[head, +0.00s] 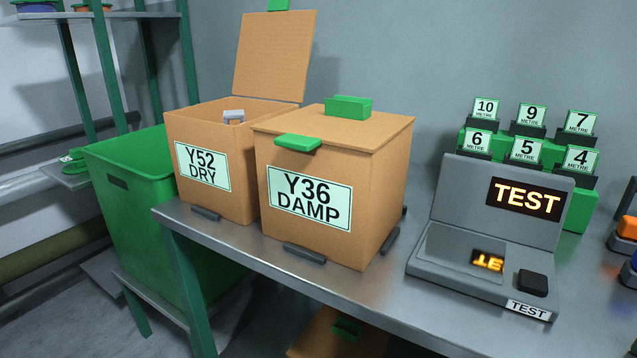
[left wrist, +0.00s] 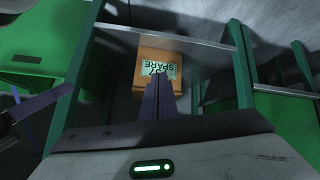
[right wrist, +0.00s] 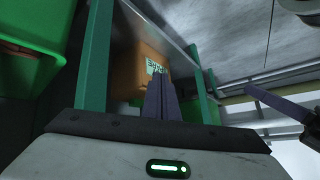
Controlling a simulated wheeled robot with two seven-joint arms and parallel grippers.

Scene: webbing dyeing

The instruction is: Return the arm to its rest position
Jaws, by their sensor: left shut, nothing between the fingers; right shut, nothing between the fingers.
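Neither gripper shows in the head view. In the left wrist view my left gripper (left wrist: 160,98) has its fingers together with nothing between them. In the right wrist view my right gripper (right wrist: 160,98) also has its fingers together and empty. Beyond the fingers, under the table, is a cardboard box with a SPARE label (left wrist: 165,48); it also shows in the right wrist view (right wrist: 135,60). The fingertips cover part of the box and its label, and I cannot tell how far off it is.
On the metal table (head: 240,242) stand an open Y52 DRY box (head: 203,195), a closed Y36 DAMP box (head: 375,180) and a grey TEST device (head: 455,205). Numbered metre cards (head: 531,115) stand behind it. A green bin (head: 130,205) stands left of the table.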

